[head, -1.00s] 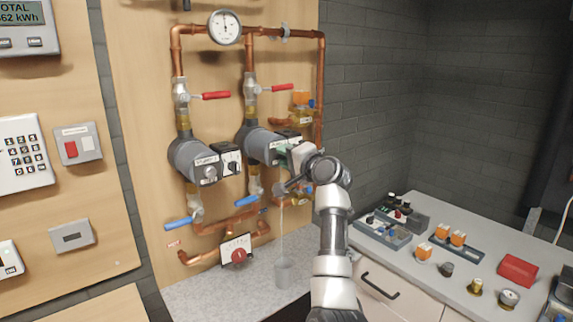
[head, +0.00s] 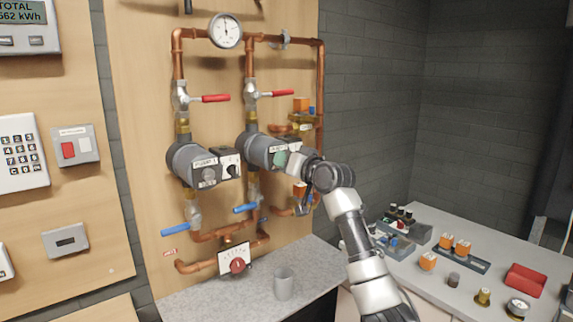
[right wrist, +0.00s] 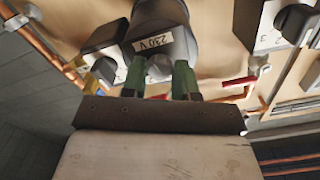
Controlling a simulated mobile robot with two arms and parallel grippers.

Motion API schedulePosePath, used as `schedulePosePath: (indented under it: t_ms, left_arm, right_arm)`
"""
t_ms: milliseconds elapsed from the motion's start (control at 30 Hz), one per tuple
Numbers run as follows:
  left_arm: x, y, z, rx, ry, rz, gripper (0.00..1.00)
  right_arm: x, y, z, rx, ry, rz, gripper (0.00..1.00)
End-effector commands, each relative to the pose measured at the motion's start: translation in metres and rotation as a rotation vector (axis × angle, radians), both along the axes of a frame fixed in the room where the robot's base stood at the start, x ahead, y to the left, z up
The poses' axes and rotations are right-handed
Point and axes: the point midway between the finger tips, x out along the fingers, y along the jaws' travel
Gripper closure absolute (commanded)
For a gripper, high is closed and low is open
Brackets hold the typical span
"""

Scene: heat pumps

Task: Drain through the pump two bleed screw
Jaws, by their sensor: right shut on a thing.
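Pump two (head: 254,146) is the right-hand grey pump on the copper pipework, with a 230 V label on its body (right wrist: 157,42) in the right wrist view. My right gripper (head: 283,159) is at its front face. In the right wrist view its green fingers (right wrist: 160,80) are shut on a small part at the middle of the face, where the bleed screw sits; the fingers and shadow mostly hide it. A clear grey cup (head: 284,283) stands on the ledge below the pump. No water stream shows now. My left gripper is not in view.
Pump one (head: 188,162) is to the left. Red valve handles (head: 216,98) and blue valve handles (head: 176,230) stick out sideways from the pipes. A worktop (head: 455,290) with loose parts is at the right.

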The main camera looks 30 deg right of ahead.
Motion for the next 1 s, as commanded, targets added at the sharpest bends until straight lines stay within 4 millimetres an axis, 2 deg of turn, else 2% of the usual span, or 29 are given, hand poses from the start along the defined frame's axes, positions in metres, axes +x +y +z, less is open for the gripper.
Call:
schedulePosePath:
  t_ms: [467,1000]
  left_arm:
    - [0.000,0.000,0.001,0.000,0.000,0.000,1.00]
    - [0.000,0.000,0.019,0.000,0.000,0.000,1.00]
  right_arm:
    - [0.000,-0.001,-0.002,-0.455,-0.026,0.001,0.94]
    - [0.000,-0.001,-0.001,-0.928,-0.064,0.004,0.94]
